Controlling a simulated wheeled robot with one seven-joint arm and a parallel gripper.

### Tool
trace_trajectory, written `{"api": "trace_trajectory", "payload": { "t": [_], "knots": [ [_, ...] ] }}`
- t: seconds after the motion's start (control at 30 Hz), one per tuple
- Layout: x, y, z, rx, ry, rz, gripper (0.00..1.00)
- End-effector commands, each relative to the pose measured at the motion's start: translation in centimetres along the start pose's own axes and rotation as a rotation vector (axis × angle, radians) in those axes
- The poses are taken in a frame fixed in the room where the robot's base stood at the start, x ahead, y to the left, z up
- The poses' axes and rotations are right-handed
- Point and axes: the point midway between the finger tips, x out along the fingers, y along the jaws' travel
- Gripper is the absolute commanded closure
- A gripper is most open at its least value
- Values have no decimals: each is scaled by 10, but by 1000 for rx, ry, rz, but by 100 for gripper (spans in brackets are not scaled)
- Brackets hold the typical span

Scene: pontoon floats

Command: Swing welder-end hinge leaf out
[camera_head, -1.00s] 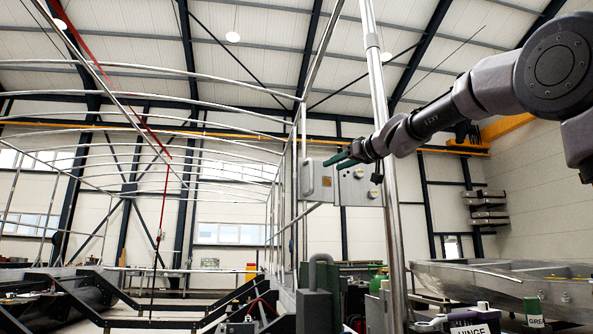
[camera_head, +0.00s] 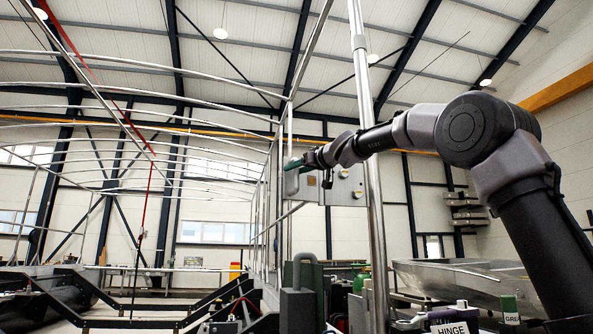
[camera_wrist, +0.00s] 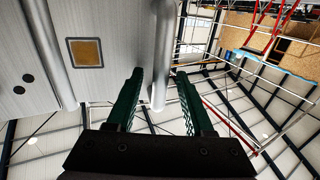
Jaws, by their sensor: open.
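A grey metal panel (camera_head: 347,189) hangs beside the steel post at mid-height in the head view. A paler plate with a rounded handle-like outline (camera_head: 303,187) adjoins it on the left. I cannot tell for sure which part is the hinge leaf. My gripper (camera_head: 291,163), with green fingers, is at the plate's upper left edge. In the wrist view my gripper (camera_wrist: 160,73) is open. A round metal bar (camera_wrist: 163,40) runs between its fingers in the picture; contact and depth are unclear. The grey panel face (camera_wrist: 110,25), with a tan square, fills the upper left.
A tubular frame (camera_head: 150,122) spreads left. A bench with a HINGE-labelled box (camera_head: 452,328) is at lower right. A metal hull (camera_head: 470,280) lies behind it.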

Motion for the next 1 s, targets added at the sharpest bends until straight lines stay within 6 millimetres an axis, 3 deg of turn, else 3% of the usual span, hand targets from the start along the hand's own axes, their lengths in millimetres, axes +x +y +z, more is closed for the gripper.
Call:
{"api": "trace_trajectory", "payload": {
  "t": [0.13, 0.17, 0.2, 0.3, 1.0],
  "knots": [
    [0, 0, 0, 0, 0, 0, 48],
    [0, 0, 0, 0, 0, 0, 52],
    [0, 0, 0, 0, 0, 0, 67],
    [0, 0, 0, 0, 0, 0, 100],
    [0, 0, 0, 0, 0, 0, 100]
  ]
}}
